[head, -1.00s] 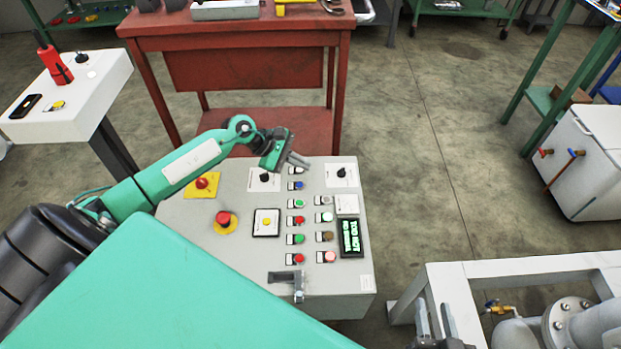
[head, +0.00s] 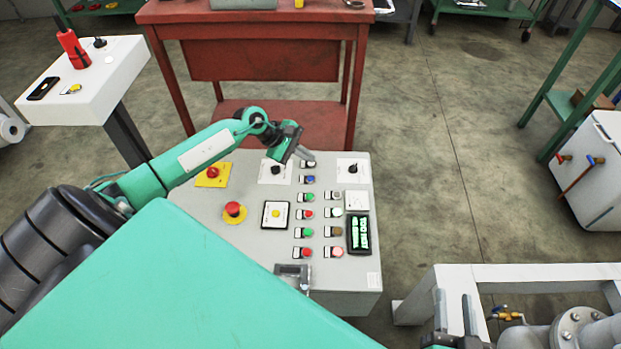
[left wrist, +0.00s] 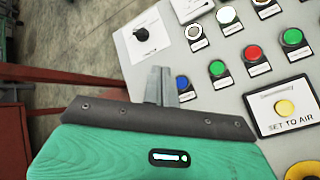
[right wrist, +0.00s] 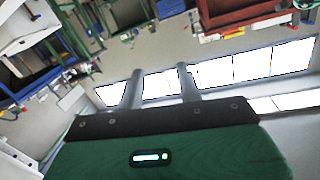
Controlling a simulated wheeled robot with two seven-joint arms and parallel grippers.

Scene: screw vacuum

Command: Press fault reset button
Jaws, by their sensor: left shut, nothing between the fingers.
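A grey control panel (head: 235,259) carries two columns of small buttons; their labels are too small to read, so I cannot tell which one is fault reset. My left gripper (head: 304,156) is shut and empty over the panel's far edge. In the left wrist view my shut fingers (left wrist: 162,86) appear just beside the blue button (left wrist: 182,84); contact cannot be told. My right gripper (head: 455,312) is open and empty, low at the right; its spread fingers show in the right wrist view (right wrist: 160,85).
The panel also has a red mushroom button (head: 233,209), a yellow button (head: 276,214), black knobs and a lit display (head: 359,233). A red table (head: 260,65) stands behind. A white pipe frame (head: 540,275) is at the right. Open floor lies between.

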